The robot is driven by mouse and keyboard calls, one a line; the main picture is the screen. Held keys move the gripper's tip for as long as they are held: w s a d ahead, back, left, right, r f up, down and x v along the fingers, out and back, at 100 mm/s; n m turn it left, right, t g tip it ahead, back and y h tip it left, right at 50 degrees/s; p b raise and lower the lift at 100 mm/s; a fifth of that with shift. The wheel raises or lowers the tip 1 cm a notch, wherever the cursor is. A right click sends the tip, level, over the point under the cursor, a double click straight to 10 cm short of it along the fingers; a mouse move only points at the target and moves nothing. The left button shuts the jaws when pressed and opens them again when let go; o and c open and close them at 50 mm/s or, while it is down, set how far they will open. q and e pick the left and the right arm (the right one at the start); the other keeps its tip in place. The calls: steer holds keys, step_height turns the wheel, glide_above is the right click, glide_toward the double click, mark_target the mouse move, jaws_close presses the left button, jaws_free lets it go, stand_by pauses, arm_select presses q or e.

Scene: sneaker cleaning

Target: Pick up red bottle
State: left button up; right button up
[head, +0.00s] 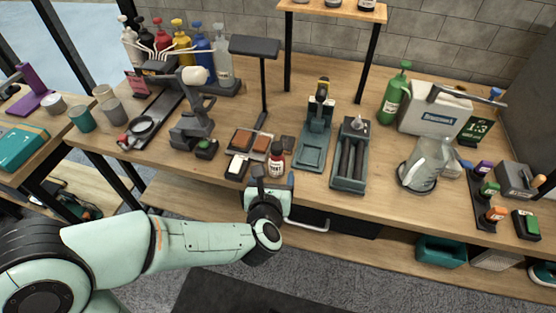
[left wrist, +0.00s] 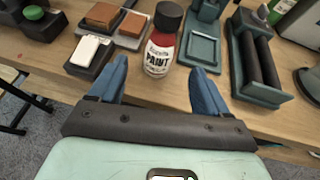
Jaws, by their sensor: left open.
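The small red bottle (head: 276,160) stands upright near the front edge of the workbench. In the left wrist view the red bottle (left wrist: 160,53) has a dark cap, a white label reading "PAINT" and red bands. My left gripper (head: 274,178) is open at the bench's front edge, just in front of the bottle. In the left wrist view its two blue fingers (left wrist: 160,72) point toward the bottle, one on each side, with gaps on both sides. The bottle's base rests on the wood. My right gripper is not in view.

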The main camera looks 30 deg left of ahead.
mark_target(276, 166)
arm_select(q)
steer(key=x, duration=0.8)
steer(key=shift+w+f, duration=0.2)
steer(key=shift+r, duration=0.1)
steer(key=c, duration=1.2)
